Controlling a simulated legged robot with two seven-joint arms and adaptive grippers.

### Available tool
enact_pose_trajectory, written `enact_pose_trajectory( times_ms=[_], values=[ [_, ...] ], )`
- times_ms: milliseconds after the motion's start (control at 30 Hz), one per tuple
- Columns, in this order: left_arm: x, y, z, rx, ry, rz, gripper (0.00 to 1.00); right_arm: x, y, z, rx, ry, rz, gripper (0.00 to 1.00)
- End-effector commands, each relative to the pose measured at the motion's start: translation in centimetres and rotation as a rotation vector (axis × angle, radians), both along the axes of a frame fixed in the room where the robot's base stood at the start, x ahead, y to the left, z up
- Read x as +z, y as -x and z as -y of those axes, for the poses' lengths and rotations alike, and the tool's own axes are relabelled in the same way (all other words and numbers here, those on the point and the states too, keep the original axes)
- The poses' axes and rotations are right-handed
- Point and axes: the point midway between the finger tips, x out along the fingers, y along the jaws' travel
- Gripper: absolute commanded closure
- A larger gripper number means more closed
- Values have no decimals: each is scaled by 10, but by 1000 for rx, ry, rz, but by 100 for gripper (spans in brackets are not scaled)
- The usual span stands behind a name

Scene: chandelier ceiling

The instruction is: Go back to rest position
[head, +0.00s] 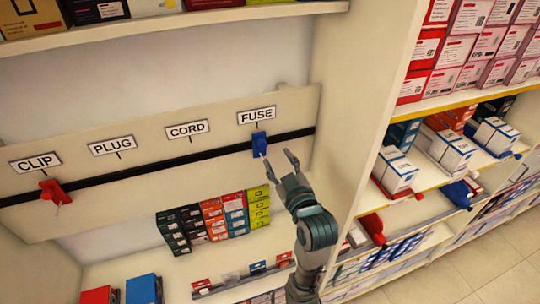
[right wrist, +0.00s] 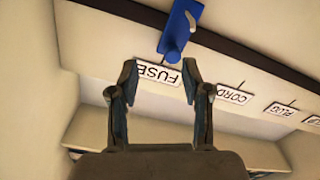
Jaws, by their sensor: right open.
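My right gripper (head: 278,160) is open and empty in the head view, just right of and below a blue piece (head: 259,143) on the black rail under the FUSE label (head: 258,116). In the right wrist view the open fingers (right wrist: 160,85) are apart, and the blue piece (right wrist: 179,30) hangs on the rail beyond them, not between them. A red piece (head: 54,192) sits on the rail below the CLIP label (head: 35,162). My left gripper is not in view.
The labelled board (head: 150,140) also carries PLUG (head: 111,145) and CORD (head: 186,130) labels. Several small boxes (head: 212,222) stand below it. An upright shelf panel (head: 365,100) is close to the right of my arm, with stocked shelves (head: 450,110) beyond.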

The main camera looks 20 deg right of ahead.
Motion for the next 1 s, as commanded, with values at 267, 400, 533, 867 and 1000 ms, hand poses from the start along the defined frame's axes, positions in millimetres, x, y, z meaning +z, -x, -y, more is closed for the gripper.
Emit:
enact_pose_trajectory(
  times_ms=[267,400,533,867,1000],
  values=[
    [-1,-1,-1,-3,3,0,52,1,0,-8,3,5,0,52],
    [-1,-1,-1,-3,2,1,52,1,1,-8,3,4,-1,52],
    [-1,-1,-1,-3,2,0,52,-23,-1,-3,3,-3,-53,52],
    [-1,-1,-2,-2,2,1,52,-257,56,10,-22,-92,-592,52],
    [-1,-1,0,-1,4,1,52,-343,115,12,-51,-127,-829,52]
  ],
)
